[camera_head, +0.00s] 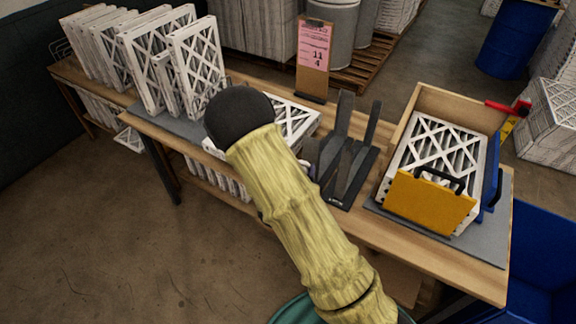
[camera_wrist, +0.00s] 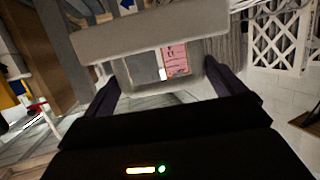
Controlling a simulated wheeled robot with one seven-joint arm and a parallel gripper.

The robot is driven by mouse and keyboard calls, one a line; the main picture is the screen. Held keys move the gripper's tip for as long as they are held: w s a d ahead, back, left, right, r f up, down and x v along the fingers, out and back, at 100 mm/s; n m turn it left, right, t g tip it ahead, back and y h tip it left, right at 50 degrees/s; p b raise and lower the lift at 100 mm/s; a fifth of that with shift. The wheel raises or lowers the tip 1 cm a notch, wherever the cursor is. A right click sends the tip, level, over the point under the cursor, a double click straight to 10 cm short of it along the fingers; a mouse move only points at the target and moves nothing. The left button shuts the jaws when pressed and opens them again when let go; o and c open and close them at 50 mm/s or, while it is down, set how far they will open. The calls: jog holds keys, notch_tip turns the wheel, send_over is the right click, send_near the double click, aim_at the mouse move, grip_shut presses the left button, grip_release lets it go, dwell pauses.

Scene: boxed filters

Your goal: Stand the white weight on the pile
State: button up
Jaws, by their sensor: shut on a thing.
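My gripper (camera_wrist: 160,80) shows in the wrist view, its two dark fingers on either side of a pale grey-white piece. This looks like the white weight (camera_wrist: 150,36), a wide bar with a frame-like opening below it. My gripper is shut on it. In the head view my arm hides the gripper and nearly all of the weight. A pile of white lattice filters (camera_head: 435,145) lies in an open wooden box at the right of the bench. Another flat filter (camera_head: 295,120) lies mid-bench, partly behind my arm.
A yellow slab (camera_head: 428,203) with a black handle stands at the box's front. A dark rack (camera_head: 347,160) with upright plates stands left of the box. A pink sign (camera_head: 313,50) is behind it. Upright filters (camera_head: 200,65) fill the left. A red clamp-like piece (camera_head: 515,107) juts beside the box.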

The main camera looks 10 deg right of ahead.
jog(key=shift+w+d+f, duration=0.5)
jog(key=shift+w, duration=0.05)
jog(key=shift+d+f+n+y, duration=0.3)
jog(key=shift+n+y, duration=0.1)
jog(key=shift+y, duration=0.1)
jog(key=s+d+f+n+y, duration=0.3)
jog(key=d+f+y, duration=0.1)
jog(key=f, duration=0.4)
jog(key=shift+s+d+f+t, duration=0.2)
jog(key=shift+d+t, duration=0.1)
jog(key=shift+t, duration=0.1)
jog(key=shift+a, duration=0.15)
